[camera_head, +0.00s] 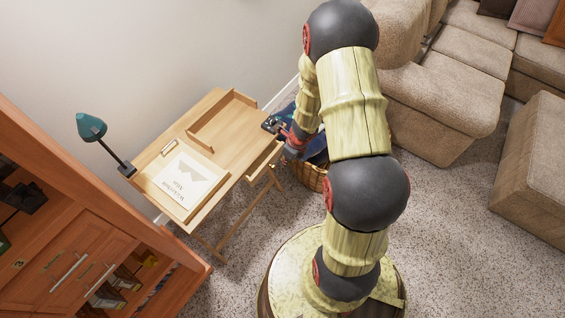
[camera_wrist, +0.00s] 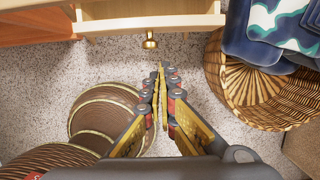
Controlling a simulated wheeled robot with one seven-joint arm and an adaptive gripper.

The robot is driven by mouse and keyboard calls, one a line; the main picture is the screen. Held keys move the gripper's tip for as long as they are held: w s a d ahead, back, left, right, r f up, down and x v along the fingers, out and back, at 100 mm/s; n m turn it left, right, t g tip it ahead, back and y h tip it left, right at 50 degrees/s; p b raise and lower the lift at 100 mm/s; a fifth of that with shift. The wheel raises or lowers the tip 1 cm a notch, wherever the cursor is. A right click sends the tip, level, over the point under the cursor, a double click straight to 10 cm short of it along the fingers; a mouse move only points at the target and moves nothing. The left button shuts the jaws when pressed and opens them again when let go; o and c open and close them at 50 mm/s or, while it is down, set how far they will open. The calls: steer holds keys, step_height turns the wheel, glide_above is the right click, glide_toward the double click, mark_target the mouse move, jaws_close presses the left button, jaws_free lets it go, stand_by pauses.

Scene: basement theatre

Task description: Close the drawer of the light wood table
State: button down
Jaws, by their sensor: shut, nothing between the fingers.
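The light wood table (camera_head: 222,128) stands against the wall, left of my arm in the head view. Its drawer (camera_head: 264,158) sticks out from the side facing my arm. In the wrist view the drawer front (camera_wrist: 190,24) runs across the top, with part of the open inside above it. A round brass knob (camera_wrist: 150,41) is at the front's middle. My gripper (camera_wrist: 160,68) is shut and empty. Its fingertips appear just below the knob in the wrist view, apart from it in the picture; the depth gap is unclear. My arm partly hides the gripper in the head view.
A wicker basket (camera_wrist: 240,82) with blue cloth (camera_wrist: 262,42) stands right of the drawer in the wrist view. An orange-brown cabinet (camera_head: 85,235) is left of the table. A teal lamp (camera_head: 91,127) and a book (camera_head: 186,181) are on the tabletop. A beige sofa (camera_head: 440,100) is right.

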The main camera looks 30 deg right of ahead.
steer(key=s+d+r+m+t, duration=0.1)
steer(key=s+d+r, duration=0.1)
steer(key=s+r, duration=0.25)
steer(key=w+a+f+n+b, duration=0.1)
steer(key=w+a+f+b, duration=0.2)
steer(key=w+f+b, duration=0.2)
steer(key=shift+w+a+f+t+y, duration=0.3)
steer(key=shift+w+a+f, duration=0.05)
steer(key=shift+w+f, duration=1.3)
